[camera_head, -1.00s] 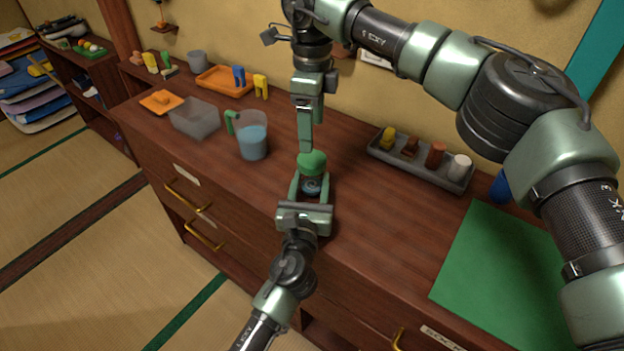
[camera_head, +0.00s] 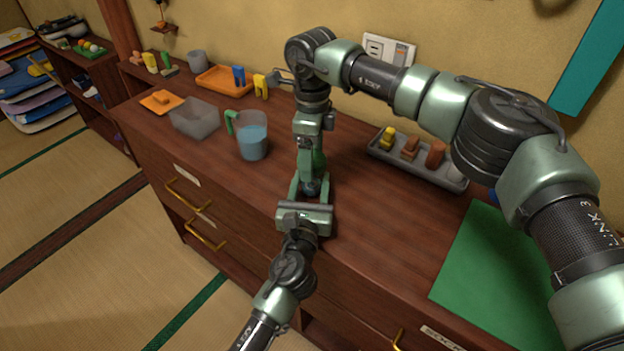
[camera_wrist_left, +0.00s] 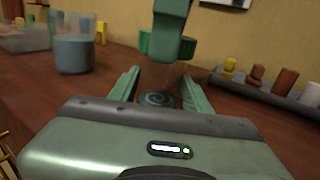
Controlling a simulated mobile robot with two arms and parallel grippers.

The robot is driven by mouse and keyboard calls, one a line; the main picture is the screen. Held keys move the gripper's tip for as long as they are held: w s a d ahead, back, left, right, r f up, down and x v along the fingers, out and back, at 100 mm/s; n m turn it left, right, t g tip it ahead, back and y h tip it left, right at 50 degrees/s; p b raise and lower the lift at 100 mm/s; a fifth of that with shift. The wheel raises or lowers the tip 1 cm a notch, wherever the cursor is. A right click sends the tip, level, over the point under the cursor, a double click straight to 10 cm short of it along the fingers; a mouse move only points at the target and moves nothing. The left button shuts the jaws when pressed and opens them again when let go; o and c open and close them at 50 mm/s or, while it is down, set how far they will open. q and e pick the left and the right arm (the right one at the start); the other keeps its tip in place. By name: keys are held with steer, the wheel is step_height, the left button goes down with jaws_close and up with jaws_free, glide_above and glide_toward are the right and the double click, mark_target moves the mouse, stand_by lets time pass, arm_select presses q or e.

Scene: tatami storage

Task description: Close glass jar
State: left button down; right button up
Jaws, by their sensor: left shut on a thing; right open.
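The glass jar (camera_wrist_left: 158,98) stands near the counter's front edge, clear with a spiral pattern showing in it. My left gripper (camera_head: 311,183) is shut on the jar, one finger on each side. The green lid (camera_wrist_left: 145,43) is over the jar in the left wrist view, partly behind a finger of my right gripper. Whether it touches the jar's rim I cannot tell. My right gripper (camera_head: 311,172) points down, open, right above the jar and at the lid. In the head view it hides the lid and most of the jar.
A measuring jug of blue liquid (camera_head: 253,141) and a clear bin (camera_head: 194,119) stand to the left. A grey tray (camera_head: 455,183) with several small pieces lies to the right. A green mat (camera_head: 495,270) covers the right front. Bare counter lies between jar and tray.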

steer(key=c, duration=1.5)
steer(key=o, duration=1.6)
steer(key=shift+o, duration=0.2)
step_height(320, 180, up, 12)
